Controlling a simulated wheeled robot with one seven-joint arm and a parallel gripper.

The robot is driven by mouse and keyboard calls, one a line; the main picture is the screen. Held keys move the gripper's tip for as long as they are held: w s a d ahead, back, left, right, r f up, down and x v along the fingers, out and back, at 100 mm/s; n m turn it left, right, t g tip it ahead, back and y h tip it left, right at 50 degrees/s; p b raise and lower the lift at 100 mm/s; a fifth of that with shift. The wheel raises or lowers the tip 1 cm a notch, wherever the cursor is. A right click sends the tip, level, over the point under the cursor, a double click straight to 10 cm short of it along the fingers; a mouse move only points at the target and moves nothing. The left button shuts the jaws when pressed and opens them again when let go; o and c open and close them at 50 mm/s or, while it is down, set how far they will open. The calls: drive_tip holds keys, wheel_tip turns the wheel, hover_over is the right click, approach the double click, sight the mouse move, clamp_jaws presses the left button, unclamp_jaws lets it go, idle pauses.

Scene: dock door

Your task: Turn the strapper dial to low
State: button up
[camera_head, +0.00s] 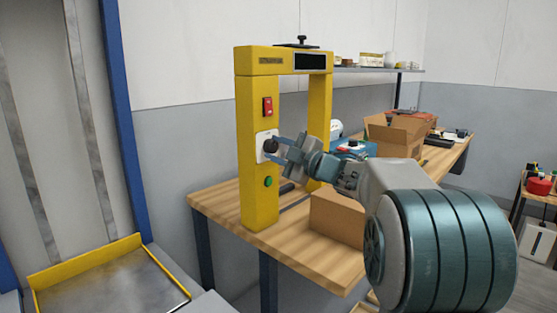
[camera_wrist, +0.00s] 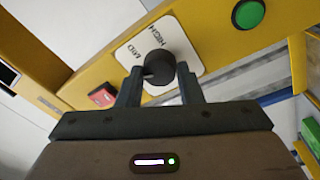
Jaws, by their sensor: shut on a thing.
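The yellow strapper (camera_head: 258,200) is an arch on the wooden bench. Its black dial (camera_head: 270,146) sits on a white plate on the front of the left post. The dial also shows in the wrist view (camera_wrist: 160,66), with HIGH and MID lettering readable on the plate (camera_wrist: 145,45); the low mark and the dial's pointer cannot be made out. My gripper (camera_head: 277,147) reaches in from the right. Its two fingers in the wrist view (camera_wrist: 158,84) are shut on the dial, one on each side.
A red switch (camera_head: 267,107) is above the dial and a green button (camera_head: 268,181) below it. A cardboard box (camera_head: 337,216) stands on the bench under my arm. More boxes (camera_head: 395,138) are farther back. A yellow-edged dock plate (camera_head: 110,280) lies at the lower left.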

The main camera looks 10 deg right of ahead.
drive_tip(key=shift+n+g+b, duration=0.3)
drive_tip(key=shift+n+b, duration=0.9)
drive_tip(key=shift+n, duration=1.1)
drive_tip(key=o, duration=1)
drive_tip(key=shift+d, duration=0.1)
drive_tip(key=v, duration=1.3)
drive_tip(key=shift+s+d+f, duration=0.15)
drive_tip(key=shift+d, duration=0.1)
